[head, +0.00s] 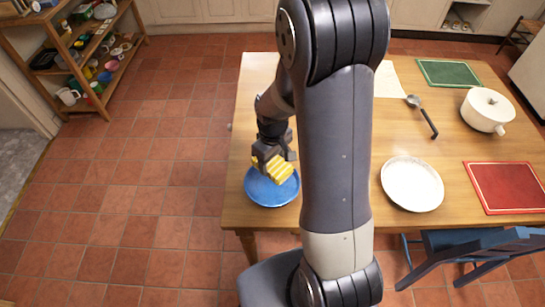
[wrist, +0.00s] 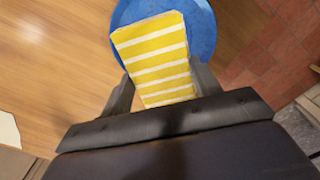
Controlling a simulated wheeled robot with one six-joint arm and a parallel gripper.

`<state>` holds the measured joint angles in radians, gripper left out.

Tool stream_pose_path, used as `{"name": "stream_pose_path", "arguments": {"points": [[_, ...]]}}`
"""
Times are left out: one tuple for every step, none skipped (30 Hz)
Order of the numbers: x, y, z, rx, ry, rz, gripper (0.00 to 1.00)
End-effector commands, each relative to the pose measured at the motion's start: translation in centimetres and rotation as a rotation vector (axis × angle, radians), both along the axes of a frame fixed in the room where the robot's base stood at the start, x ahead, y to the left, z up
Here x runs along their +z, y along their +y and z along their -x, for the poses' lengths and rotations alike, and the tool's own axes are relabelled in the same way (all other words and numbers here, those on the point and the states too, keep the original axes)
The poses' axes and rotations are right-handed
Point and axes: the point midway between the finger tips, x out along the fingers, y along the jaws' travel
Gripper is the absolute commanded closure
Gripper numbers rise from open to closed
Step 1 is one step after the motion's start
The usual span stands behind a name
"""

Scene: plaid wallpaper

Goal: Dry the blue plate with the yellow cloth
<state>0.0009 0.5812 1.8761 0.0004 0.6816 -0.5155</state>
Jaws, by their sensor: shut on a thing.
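The blue plate (head: 270,192) lies on the wooden table near its left front corner. The yellow cloth (head: 273,171), with white stripes, is in my gripper (head: 275,158), directly over the plate. In the wrist view the cloth (wrist: 155,55) sits between the two fingers of my gripper (wrist: 158,92) and covers much of the blue plate (wrist: 203,30). My gripper is shut on the cloth. I cannot tell whether the cloth touches the plate. My arm hides part of the table to the right of the plate.
A blue chair (head: 480,243) stands at the front edge. Tiled floor is free at left.

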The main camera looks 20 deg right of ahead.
Motion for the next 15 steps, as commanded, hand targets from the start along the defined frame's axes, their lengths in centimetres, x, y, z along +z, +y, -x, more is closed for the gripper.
{"name": "stream_pose_path", "arguments": {"points": [[-0.7, 0.0, 0.0, 0.0, 0.001, 0.0, 0.59], [-0.9, 0.0, 0.0, 0.0, 0.001, 0.0, 0.59], [-1.3, 0.0, 0.0, 0.0, 0.001, 0.0, 0.59], [-1.6, 0.0, 0.0, 0.0, 0.002, 0.0, 0.59], [-1.9, 0.0, 0.0, 0.0, 0.002, 0.0, 0.59], [-2.4, 0.0, 0.0, 0.0, 0.002, 0.0, 0.59], [-2.7, 0.0, 0.1, 0.0, 0.002, 0.0, 0.59], [-3.1, 0.0, 0.0, 0.0, 0.002, 0.0, 0.59], [-3.6, 0.0, 0.0, 0.0, 0.001, 0.0, 0.59], [-3.9, 0.0, 0.0, 0.0, 0.001, 0.0, 0.59], [-4.3, 0.0, 0.0, 0.0, 0.001, 0.0, 0.59], [-4.8, 0.0, 0.0, 0.0, 0.001, 0.0, 0.59], [-5.1, 0.0, 0.0, 0.0, 0.001, 0.0, 0.59], [-5.5, 0.0, 0.0, 0.0, 0.001, 0.0, 0.59], [-5.9, 0.0, 0.0, 0.0, 0.001, 0.0, 0.59]]}}
